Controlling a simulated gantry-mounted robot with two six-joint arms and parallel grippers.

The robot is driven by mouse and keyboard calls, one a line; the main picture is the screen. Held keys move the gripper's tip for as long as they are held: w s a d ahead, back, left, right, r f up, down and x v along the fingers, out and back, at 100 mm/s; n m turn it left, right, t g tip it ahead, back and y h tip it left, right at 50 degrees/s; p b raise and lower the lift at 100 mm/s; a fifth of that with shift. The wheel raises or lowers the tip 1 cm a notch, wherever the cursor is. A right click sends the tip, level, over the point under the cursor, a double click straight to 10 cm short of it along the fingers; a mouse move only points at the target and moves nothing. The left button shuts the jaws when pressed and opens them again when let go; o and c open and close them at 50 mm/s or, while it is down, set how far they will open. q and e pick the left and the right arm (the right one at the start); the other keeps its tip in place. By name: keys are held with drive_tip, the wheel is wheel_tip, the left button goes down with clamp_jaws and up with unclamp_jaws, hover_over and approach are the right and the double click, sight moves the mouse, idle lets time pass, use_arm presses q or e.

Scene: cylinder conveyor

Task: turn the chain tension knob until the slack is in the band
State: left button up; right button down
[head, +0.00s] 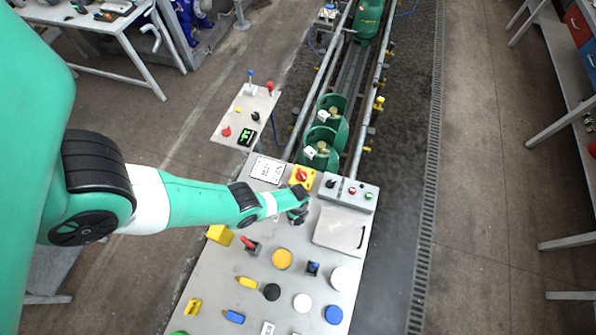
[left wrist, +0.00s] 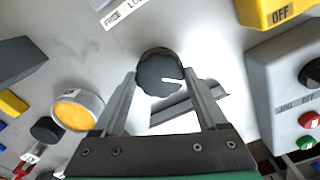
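A round black knob (left wrist: 160,73) with a white pointer line is in the left wrist view; the line points right, slightly downward. My left gripper (left wrist: 160,76) has one finger on each side of this knob, the tips at its left and right edges. I cannot tell whether the fingers press on it. In the head view my left gripper (head: 298,213) is low over the upper part of the grey console (head: 222,290) and hides the knob. My right gripper is not in view.
A yellow box with a red switch (head: 302,176) and a grey button box (head: 348,192) stand close to my left gripper. Green cylinders (head: 322,145) sit on the conveyor beyond.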

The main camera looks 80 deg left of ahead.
use_arm(q)
drive_tip(key=c, duration=0.5)
